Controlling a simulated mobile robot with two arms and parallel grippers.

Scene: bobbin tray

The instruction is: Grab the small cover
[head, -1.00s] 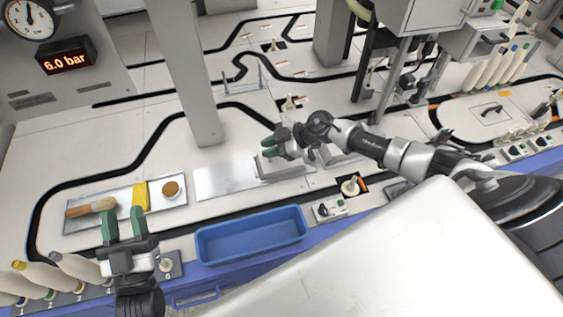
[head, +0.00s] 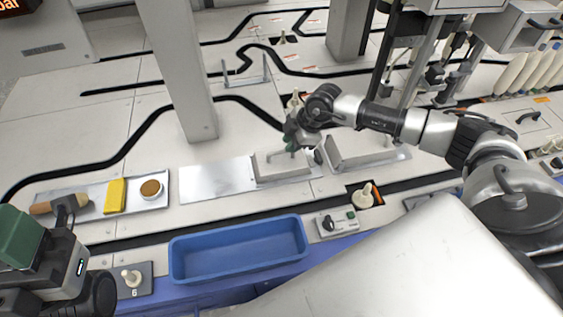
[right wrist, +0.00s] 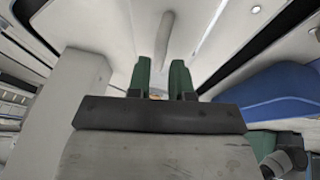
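A pale grey cover (head: 270,171) with a raised handle lies on the right part of a shiny metal plate on the bench; I take it to be the small cover. My right gripper (head: 292,142) is just above it and partly hides the handle. In the right wrist view, the two green fingers (right wrist: 161,80) are apart, and a pale bar-like handle (right wrist: 165,35) lies ahead of them, not clasped. My left gripper (head: 22,240) is at the lower left edge, partly cut off; its opening cannot be judged.
A blue bin (head: 238,250) stands at the front edge. A metal tray (head: 90,193) holds a brush, a yellow block (head: 115,195) and a small round cup (head: 151,189). A grey post (head: 180,75) rises behind. A bobbin (head: 364,196) stands right of a switch box (head: 336,221).

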